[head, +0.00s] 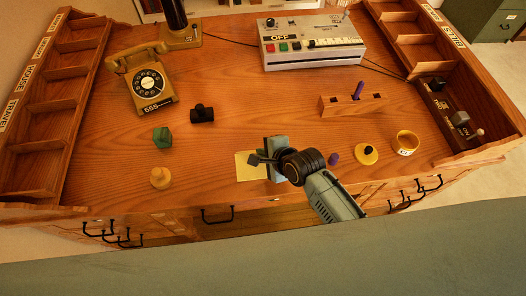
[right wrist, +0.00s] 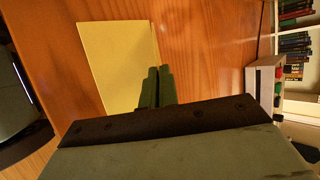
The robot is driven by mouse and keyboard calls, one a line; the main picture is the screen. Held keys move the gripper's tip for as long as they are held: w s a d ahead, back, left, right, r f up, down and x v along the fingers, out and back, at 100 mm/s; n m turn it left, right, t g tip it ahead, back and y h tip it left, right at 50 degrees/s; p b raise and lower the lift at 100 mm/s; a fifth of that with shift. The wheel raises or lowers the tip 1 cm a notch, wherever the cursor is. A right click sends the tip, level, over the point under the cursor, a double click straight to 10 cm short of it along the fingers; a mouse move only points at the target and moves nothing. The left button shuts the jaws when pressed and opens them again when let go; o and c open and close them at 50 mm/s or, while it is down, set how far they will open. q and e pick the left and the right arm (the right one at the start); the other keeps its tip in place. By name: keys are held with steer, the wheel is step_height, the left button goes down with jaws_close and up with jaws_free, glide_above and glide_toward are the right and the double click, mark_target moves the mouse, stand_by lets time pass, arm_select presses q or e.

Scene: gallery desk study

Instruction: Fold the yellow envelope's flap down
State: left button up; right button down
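The yellow envelope (head: 243,172) lies on the wooden desk near its front edge. It also shows in the right wrist view (right wrist: 115,60) as a flat pale-yellow rectangle, and I cannot clearly make out its flap. My right gripper (head: 264,160) is over the envelope's right side and hides part of it in the head view. In the right wrist view its two green fingers (right wrist: 157,86) are together at the envelope's edge, with nothing visible between them. I cannot tell whether they touch the paper. My left gripper is not in view.
A yellow knob-like object (head: 160,178) and a green block (head: 162,138) stand left of the envelope. A purple piece (head: 334,159), a yellow disc (head: 366,155) and a yellow ring (head: 406,143) are to the right. A telephone (head: 146,84) and a switch box (head: 312,43) stand farther back.

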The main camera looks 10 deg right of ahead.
steer(key=shift+s+f+t+b, duration=0.45)
steer(key=shift+f+t, duration=0.15)
steer(key=shift+t, duration=0.4)
steer(key=shift+s+f+n+t+y+b, duration=0.2)
steer(key=shift+f+n+t+y+b, duration=0.15)
steer(key=shift+t+b, duration=0.25)
steer(key=shift+r+t, duration=0.1)
steer(key=shift+t, duration=0.2)
steer(key=c, duration=2.1)
jaws_free()
